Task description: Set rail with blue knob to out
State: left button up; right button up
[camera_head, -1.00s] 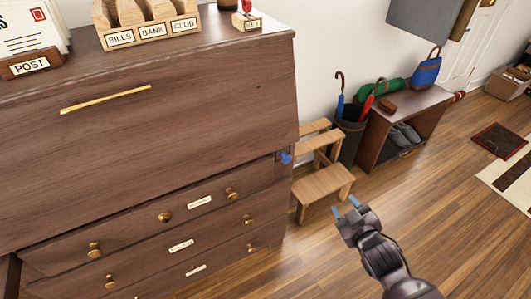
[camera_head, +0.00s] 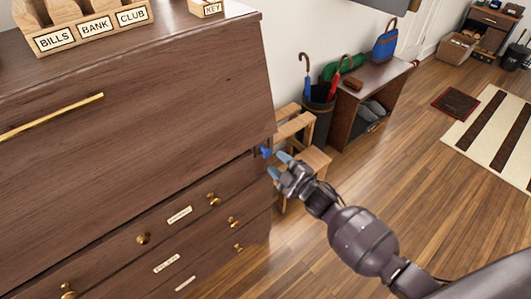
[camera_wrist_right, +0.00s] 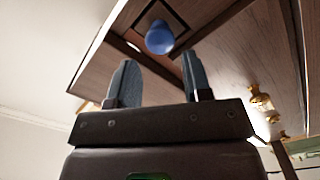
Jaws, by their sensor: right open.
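The blue knob (camera_head: 265,152) sits on the end of a rail at the right front edge of the dark wooden bureau (camera_head: 150,110), just below the closed flap and above the drawers. The rail itself barely shows behind the knob. My right gripper (camera_head: 279,166) is open and empty, just to the right of and below the knob in the head view. In the right wrist view the blue knob (camera_wrist_right: 159,38) lies beyond the two fingertips (camera_wrist_right: 158,75), roughly between them and not touching. My left gripper is not in view.
A wooden step stool (camera_head: 300,125) stands right behind my gripper, beside the bureau. Brass drawer knobs (camera_head: 213,199) stick out below. An umbrella stand (camera_head: 318,115) and shoe bench (camera_head: 365,95) are farther back. The floor at right is open.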

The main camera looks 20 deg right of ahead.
aim_at(268, 154)
jog(key=x, duration=0.4)
jog(key=shift+s+f+b, duration=0.1)
jog(key=shift+f+b, duration=0.05)
jog(key=shift+b, duration=0.15)
jog(key=shift+x, duration=0.85)
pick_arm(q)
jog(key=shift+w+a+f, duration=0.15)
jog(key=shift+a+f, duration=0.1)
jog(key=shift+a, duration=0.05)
pick_arm(e)
jog(key=shift+c, duration=0.3)
grip_shut()
jog(key=shift+s+d, duration=0.2)
jog(key=shift+s, duration=0.2)
pick_arm(q)
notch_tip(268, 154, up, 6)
jog(key=p, duration=0.7)
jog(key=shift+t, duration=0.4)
pick_arm(e)
jog(key=v, duration=2.4)
jog(key=shift+s, duration=0.2)
